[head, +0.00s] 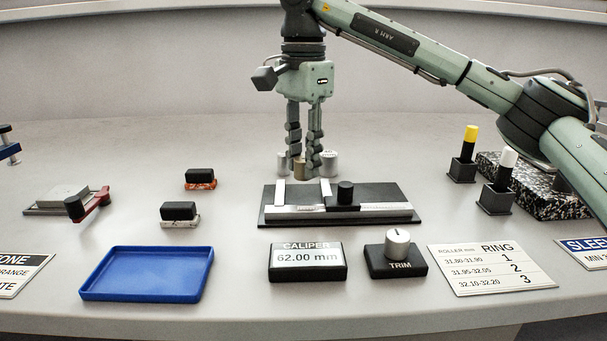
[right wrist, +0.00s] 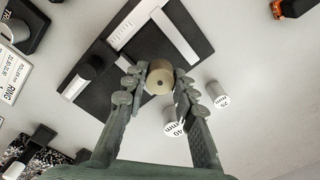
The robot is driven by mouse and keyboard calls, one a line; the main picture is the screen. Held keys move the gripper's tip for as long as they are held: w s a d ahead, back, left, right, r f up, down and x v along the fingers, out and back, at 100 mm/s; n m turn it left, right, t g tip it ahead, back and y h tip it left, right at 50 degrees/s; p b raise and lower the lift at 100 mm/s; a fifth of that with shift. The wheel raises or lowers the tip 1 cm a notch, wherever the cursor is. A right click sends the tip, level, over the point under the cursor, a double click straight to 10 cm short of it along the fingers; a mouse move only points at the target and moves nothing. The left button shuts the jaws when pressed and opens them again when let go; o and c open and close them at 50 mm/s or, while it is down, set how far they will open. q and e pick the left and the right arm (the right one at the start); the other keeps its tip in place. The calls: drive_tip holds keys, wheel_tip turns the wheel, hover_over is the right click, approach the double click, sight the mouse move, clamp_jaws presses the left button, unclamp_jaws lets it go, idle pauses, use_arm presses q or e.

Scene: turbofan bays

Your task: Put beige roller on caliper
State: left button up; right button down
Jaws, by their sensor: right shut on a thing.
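The beige roller (head: 299,168) is between the fingers of my right gripper (head: 304,170), just behind the caliper in the head view. In the right wrist view the roller (right wrist: 159,77) shows end-on between the fingertips of the gripper (right wrist: 159,72), which is shut on it. The caliper (head: 405,217) is a black base with a silver rail, two pale jaws and a black knob; the jaws stand apart. It also shows in the right wrist view (right wrist: 190,38). The roller's height above the table is hard to tell. My left gripper is out of view.
Two pale labelled cylinders (head: 330,162) (head: 282,161) stand close beside the gripper, behind the caliper. A display (head: 307,262) reads 62.00 mm, next to a TRIM knob (head: 397,243). A blue tray (head: 146,291) lies front left. Capped posts (head: 463,170) stand right.

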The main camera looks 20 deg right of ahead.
wheel_tip(320, 180, down, 3)
drive_tip(key=shift+r, duration=0.15)
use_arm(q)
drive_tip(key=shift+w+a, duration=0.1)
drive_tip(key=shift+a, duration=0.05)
use_arm(e)
drive_tip(key=shift+f, duration=0.25)
drive_tip(key=shift+f, duration=0.2)
drive_tip(key=c, duration=1.5)
unclamp_jaws()
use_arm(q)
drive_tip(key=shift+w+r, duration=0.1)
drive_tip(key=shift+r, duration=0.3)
